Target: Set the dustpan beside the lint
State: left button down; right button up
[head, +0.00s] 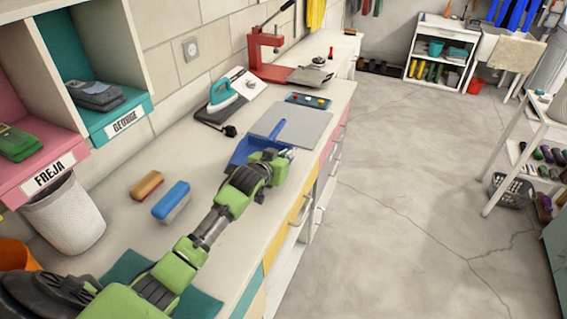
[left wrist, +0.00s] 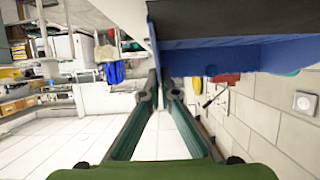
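The blue dustpan (head: 246,151) is on the workbench, with its handle (head: 278,130) pointing up and away. In the left wrist view, its blue side (left wrist: 235,57) fills the upper right, close to the fingers. My left gripper (head: 284,156) is at the dustpan's near right side and hides part of it. In the left wrist view, the fingertips (left wrist: 162,88) lie close together by the dustpan's edge. A narrow gap shows between them, and I cannot tell whether they hold the edge. I cannot make out the lint. My right gripper is not in view.
A grey board (head: 305,124) lies just beyond the dustpan. An orange brush (head: 147,185) and a blue brush (head: 172,201) lie to the left. An iron (head: 222,95) and a red press (head: 262,52) stand farther back. Clear bench lies between brushes and dustpan.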

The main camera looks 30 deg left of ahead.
pick_arm(q)
jog(key=f, duration=0.2)
jog(key=f+p, duration=0.1)
jog(key=shift+s+a+f, duration=0.15)
jog(key=shift+a+f, duration=0.2)
jog(key=shift+a, duration=0.05)
jog(key=c, duration=2.3)
grip_release()
jog(key=shift+f, duration=0.1)
jog(key=shift+s+d, duration=0.1)
jog(key=shift+s, duration=0.05)
jog(key=b+v, duration=0.1)
jog(key=v, duration=1.1)
